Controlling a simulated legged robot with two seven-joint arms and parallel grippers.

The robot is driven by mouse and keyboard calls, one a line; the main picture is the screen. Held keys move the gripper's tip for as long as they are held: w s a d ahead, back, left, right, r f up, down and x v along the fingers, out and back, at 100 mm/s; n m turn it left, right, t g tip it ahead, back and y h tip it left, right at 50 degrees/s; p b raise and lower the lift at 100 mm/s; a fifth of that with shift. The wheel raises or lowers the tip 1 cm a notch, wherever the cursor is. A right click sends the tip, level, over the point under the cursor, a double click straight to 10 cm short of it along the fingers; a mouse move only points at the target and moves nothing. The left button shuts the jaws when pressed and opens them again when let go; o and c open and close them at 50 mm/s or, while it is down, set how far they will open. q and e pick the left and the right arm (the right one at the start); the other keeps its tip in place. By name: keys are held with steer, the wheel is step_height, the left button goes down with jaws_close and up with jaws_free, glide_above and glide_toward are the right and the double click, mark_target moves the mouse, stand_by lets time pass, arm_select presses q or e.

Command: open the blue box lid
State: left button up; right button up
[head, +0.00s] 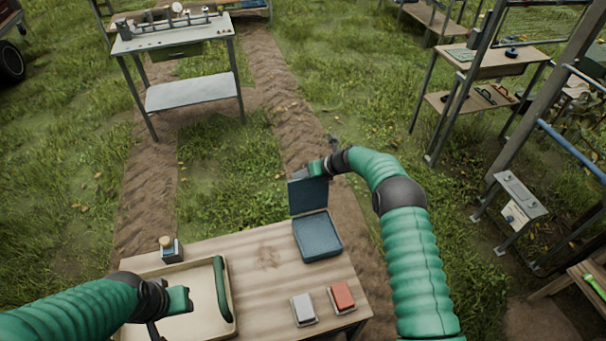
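The blue box (318,236) sits at the back right of the wooden table. Its lid (309,197) stands raised, roughly upright, along the box's far side, and the inside looks like a flat blue surface. My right gripper (318,168) is at the top edge of the lid, touching or very close to it. Its fingers are small and partly hidden by the wrist, so I cannot tell whether they grip the lid. My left gripper (178,302) is over the tray at the left, away from the box; its finger opening does not show clearly.
The beige tray (231,322) holds a long green object (221,289). A small dark holder (171,250) stands behind it. A grey block (303,309) and a red block (342,296) lie at the table's front right. The table's middle (268,283) is clear.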

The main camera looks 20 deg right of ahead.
arm_select(q)
steer(key=shift+d+f, duration=0.1)
arm_select(e)
steer(key=shift+s+f, duration=0.35)
steer(key=shift+f, duration=0.3)
steer(key=v, duration=0.2)
steer(key=b+v, duration=0.1)
steer(key=v, duration=0.2)
steer(key=w+b+v, duration=0.1)
steer(key=v, duration=0.1)
steer(key=shift+s+d+r, duration=0.15)
steer(key=shift+d+r, duration=0.35)
arm_select(q)
steer(key=b+x, duration=0.1)
steer(key=x, duration=0.2)
steer(key=shift+d+f, duration=0.1)
steer(key=shift+f, duration=0.25)
arm_select(e)
steer(key=v, duration=0.9)
steer(key=shift+a+r, duration=0.2)
steer(key=shift+r, duration=0.15)
arm_select(q)
steer(key=shift+w, duration=0.1)
